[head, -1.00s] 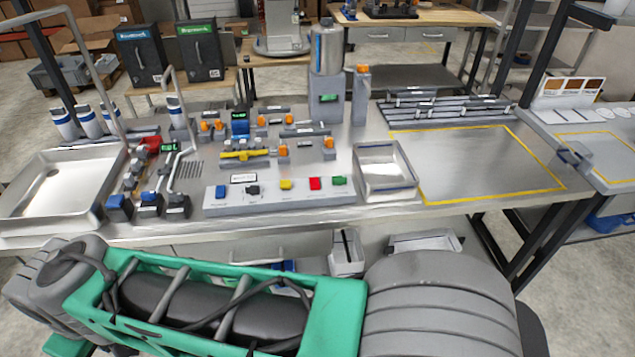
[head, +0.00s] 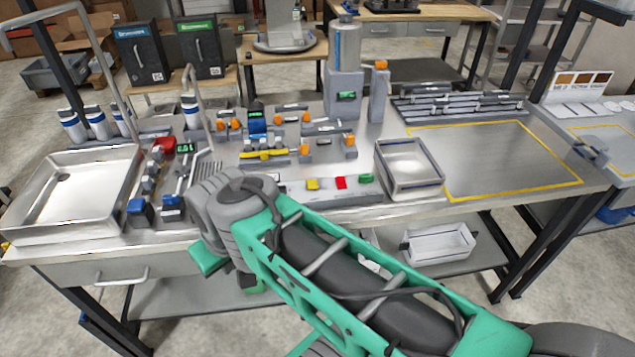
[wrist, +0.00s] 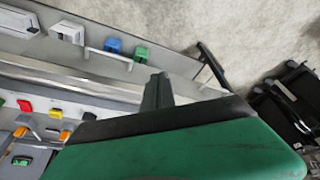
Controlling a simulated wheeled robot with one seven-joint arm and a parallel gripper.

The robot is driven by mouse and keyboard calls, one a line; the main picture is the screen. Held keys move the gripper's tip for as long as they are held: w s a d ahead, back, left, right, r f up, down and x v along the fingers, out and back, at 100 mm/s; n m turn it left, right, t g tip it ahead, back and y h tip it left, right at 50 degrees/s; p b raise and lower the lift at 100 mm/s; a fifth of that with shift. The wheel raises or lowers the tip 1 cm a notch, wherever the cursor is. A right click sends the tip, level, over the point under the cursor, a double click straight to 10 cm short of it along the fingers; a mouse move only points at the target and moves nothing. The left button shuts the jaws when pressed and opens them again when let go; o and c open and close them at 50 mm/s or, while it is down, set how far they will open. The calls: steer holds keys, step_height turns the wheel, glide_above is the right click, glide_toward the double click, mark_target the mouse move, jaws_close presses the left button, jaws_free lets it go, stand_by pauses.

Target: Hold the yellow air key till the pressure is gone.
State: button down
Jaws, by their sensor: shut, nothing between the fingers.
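The yellow air key (head: 312,184) stands on a grey key panel (head: 335,198) at the table's front, left of a red key (head: 340,182) and a green key (head: 366,178). Nothing touches the yellow key in the head view. My wrist covers the left part of the panel. My gripper (wrist: 157,92) is shut and empty. In the wrist view its grey fingers show beyond a green housing, over the table's front edge. In the head view the fingertips are hidden or too unclear to place. I cannot read the pressure.
A metal tray (head: 409,189) stands right of the panel. Behind it are a yellow-handled valve (head: 263,154), several orange-topped fittings and a steel cylinder (head: 344,50) above a small green display (head: 347,96). A large tray (head: 68,232) is at left. The yellow-outlined area (head: 500,165) is clear.

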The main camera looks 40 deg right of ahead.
steer(key=w+d+r+n, duration=0.2)
steer(key=w+d, duration=0.3)
step_height(320, 180, up, 4)
steer(key=n+t+y+p, duration=0.1)
steer(key=n+t+p, duration=0.2)
steer(key=n+t, duration=0.4)
glide_above(315, 184)
steer(key=shift+r+n+g, duration=0.2)
steer(key=shift+n+g, duration=0.3)
steer(key=shift+g, duration=0.2)
step_height(315, 184, down, 8)
steer(key=b, duration=0.5)
steer(key=shift+f, duration=0.15)
steer(key=shift+f+b, duration=0.3)
steer(key=shift+b, duration=0.05)
